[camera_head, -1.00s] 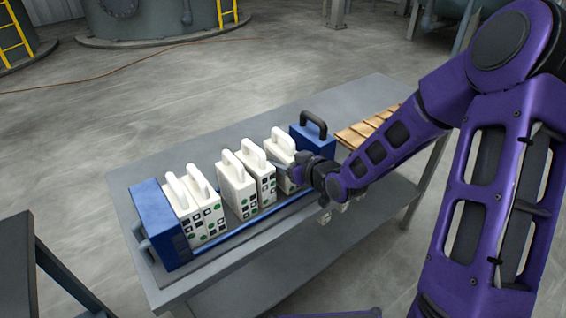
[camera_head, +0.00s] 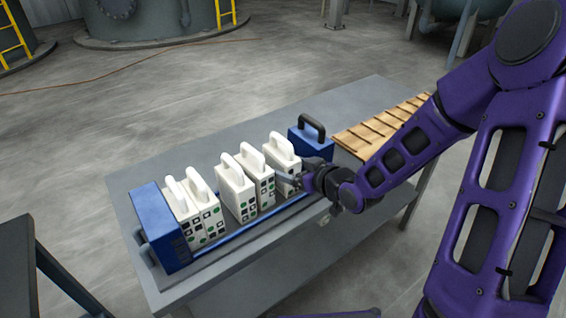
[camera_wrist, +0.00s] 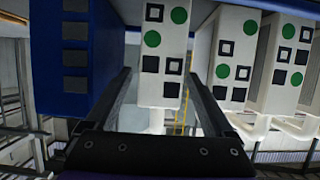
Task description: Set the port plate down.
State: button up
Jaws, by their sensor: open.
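Several white plates with arched handles stand upright in the press. Black squares and green dots mark their near edges. The rightmost white plate (camera_head: 283,152) stands beside the right blue block (camera_head: 309,146). My gripper (camera_head: 287,178) is open at its near edge. In the wrist view, a marked white plate (camera_wrist: 162,50) lies between the two spread fingertips (camera_wrist: 160,75), with a gap on the left and the right finger close to it. I cannot tell whether that finger touches, or which plate is the port plate.
A large blue block (camera_head: 158,225) closes the left end of the press. A blue rail (camera_head: 215,243) runs along the near side. A slotted wooden rack (camera_head: 365,132) sits at the right of the grey table (camera_head: 135,155). My arm passes in front of the rack.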

jog(key=p+v, duration=0.2)
jog(key=v, duration=0.5)
jog(key=shift+s+d, duration=0.2)
jog(key=shift+s, duration=0.1)
jog(key=shift+w+r, duration=0.1)
